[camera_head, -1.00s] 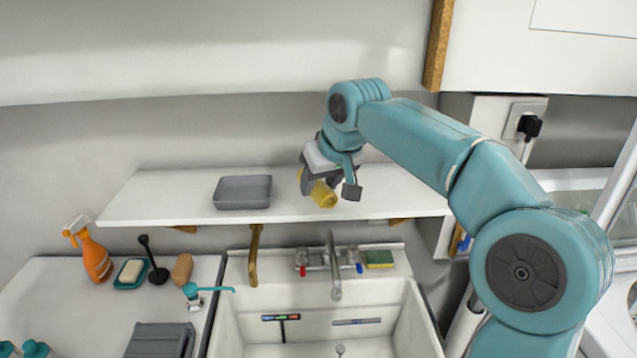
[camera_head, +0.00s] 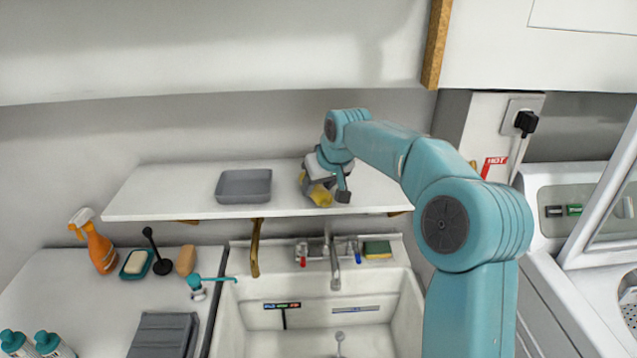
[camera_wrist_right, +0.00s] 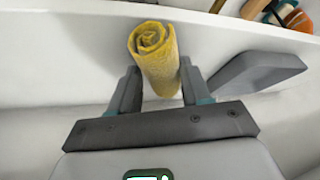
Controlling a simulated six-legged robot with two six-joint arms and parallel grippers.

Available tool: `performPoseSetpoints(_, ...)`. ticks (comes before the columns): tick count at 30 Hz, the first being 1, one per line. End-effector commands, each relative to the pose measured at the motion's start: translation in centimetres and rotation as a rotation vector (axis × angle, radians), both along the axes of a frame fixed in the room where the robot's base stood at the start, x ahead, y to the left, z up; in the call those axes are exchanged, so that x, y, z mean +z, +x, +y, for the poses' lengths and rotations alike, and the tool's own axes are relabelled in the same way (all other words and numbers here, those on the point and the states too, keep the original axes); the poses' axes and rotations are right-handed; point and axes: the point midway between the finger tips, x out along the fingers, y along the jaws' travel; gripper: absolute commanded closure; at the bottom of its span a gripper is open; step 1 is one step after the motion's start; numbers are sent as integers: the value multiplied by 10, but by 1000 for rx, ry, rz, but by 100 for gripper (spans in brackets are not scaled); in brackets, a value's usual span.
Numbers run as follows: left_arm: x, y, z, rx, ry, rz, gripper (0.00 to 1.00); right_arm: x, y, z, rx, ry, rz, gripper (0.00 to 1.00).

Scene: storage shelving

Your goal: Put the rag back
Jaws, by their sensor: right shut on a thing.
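The rag is a rolled yellow cloth (camera_head: 320,195), held at the right part of the white wall shelf (camera_head: 150,196). My right gripper (camera_head: 326,190) is shut on the rag, with one finger on each side of it. In the right wrist view the rag (camera_wrist_right: 156,58) sticks out beyond the fingers (camera_wrist_right: 158,90), its spiral end showing. A grey tray (camera_head: 243,186) stands on the shelf to the left of the gripper; it also shows in the wrist view (camera_wrist_right: 255,75). I cannot tell whether the rag touches the shelf. My left gripper is not in view.
Below the shelf is a white sink (camera_head: 250,330) with a tap (camera_head: 333,270) and a sponge (camera_head: 377,249). An orange spray bottle (camera_head: 95,243), a soap dish (camera_head: 136,264) and a black-handled tool (camera_head: 157,252) stand on the left counter. The shelf's left end is clear.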

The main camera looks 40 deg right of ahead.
Motion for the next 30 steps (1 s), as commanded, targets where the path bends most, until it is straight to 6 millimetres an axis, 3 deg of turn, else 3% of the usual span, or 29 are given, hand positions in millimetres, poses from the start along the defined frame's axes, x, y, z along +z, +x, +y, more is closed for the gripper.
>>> performPoseSetpoints(9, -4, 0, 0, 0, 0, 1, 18, -4, 0, 0, 0, 0, 0, 77)
performPoseSetpoints(10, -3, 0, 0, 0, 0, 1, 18, -3, 0, 0, 0, 0, 0, 46)
performPoseSetpoints(12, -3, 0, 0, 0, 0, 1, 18, -3, 0, 0, 0, 0, 0, 27)
performPoseSetpoints(23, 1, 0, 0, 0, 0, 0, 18, 4, -1, 0, 0, -1, -2, 27)
performPoseSetpoints(30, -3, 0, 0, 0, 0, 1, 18, 45, -24, 6, 0, -2, -6, 27)
